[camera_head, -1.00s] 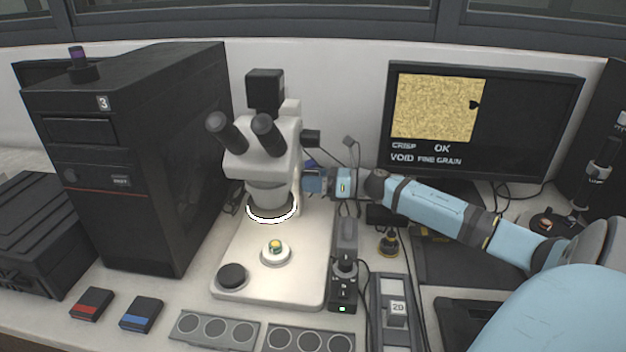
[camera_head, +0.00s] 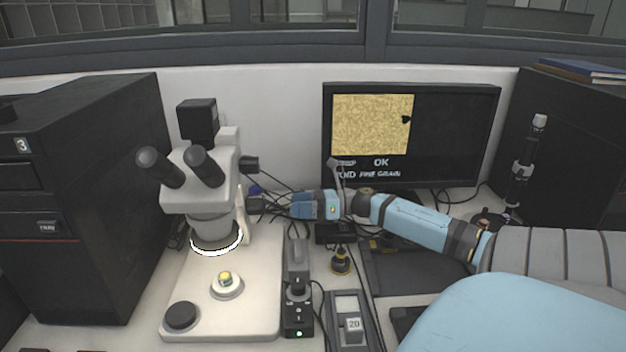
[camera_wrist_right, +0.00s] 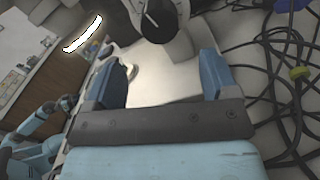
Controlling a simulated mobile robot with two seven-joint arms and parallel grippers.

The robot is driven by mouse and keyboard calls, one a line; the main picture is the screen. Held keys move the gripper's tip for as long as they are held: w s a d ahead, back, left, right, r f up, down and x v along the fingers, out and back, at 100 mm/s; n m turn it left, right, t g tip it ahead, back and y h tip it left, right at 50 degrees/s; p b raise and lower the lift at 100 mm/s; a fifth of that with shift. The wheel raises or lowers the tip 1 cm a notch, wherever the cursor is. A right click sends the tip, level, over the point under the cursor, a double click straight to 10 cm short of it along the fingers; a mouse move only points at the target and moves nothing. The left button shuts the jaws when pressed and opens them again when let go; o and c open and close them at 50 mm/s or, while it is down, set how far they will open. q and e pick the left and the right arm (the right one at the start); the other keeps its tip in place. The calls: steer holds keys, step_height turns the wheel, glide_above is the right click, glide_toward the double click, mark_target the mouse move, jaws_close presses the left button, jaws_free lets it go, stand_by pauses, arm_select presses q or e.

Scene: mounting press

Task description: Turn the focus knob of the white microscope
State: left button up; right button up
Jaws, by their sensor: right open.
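The white microscope (camera_head: 215,190) stands left of centre in the head view, with black eyepieces and a lit ring under its head. Its dark focus knob (camera_head: 257,204) sticks out from the right side of the column. My right gripper (camera_head: 298,206) is to the right of the knob, pointing at it, with a small gap between. In the right wrist view the black knob (camera_wrist_right: 160,21), with a pale mark, lies beyond the fingertips. My right gripper (camera_wrist_right: 160,62) is open there, its blue fingers apart with nothing between them. My left gripper cannot be made out.
A monitor (camera_head: 455,135) is behind my right arm. A small control box (camera_head: 298,310) stands beside the base. Loose cables (camera_wrist_right: 285,80) lie at the right in the wrist view.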

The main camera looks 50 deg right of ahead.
steer(key=v, duration=0.3)
steer(key=shift+s+d, duration=0.15)
steer(key=shift+s, duration=0.1)
stand_by(1.5)
